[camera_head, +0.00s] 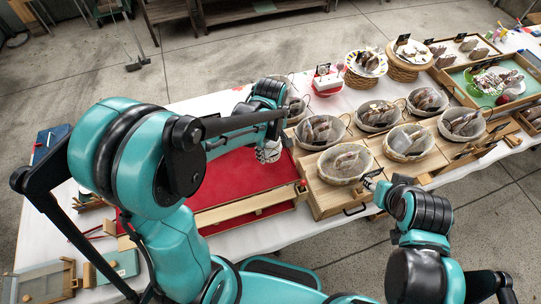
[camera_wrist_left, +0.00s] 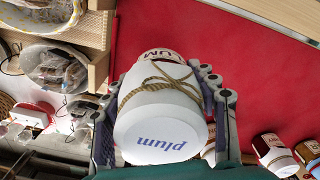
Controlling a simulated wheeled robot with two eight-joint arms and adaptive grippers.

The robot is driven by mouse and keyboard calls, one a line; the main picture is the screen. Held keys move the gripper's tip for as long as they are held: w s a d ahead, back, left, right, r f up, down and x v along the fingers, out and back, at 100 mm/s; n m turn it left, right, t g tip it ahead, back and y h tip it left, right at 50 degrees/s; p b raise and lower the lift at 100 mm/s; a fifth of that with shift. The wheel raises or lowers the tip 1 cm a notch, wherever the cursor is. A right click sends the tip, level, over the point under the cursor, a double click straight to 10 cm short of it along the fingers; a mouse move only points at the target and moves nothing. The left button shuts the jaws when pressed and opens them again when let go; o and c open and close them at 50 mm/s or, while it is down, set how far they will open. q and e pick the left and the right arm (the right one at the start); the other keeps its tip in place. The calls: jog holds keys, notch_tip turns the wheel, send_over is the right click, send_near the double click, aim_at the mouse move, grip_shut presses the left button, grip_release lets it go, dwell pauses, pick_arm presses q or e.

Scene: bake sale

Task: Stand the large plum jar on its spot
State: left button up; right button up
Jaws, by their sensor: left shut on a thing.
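The large plum jar (camera_wrist_left: 160,125) has a white lid cover marked "plum", tied with brown twine, and a red label band partly showing behind it. My left gripper (camera_wrist_left: 165,95) is shut around the jar, with a finger on each side. In the head view, the left gripper (camera_head: 268,146) holds the jar (camera_head: 268,154) over the red cloth (camera_head: 230,185); whether the jar touches the cloth I cannot tell. My right gripper (camera_head: 371,181) is small and partly hidden by its arm, near the front basket. No marked spot for the jar is clear.
A wooden board with several baskets (camera_head: 345,163) stands right of the cloth. A wooden rail (camera_head: 245,208) runs along the cloth's front. Much cloth is bare.

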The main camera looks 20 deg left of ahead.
aim_at(270, 157)
pick_arm(q)
jog(key=shift+f, duration=0.3)
notch_tip(270, 157, down, 4)
jog(key=shift+w+r+b, duration=0.15)
jog(key=shift+b, duration=0.15)
jog(key=shift+r, duration=0.1)
jog(key=shift+f, duration=0.25)
jog(key=o, duration=1.6)
jog(key=shift+r, duration=0.1)
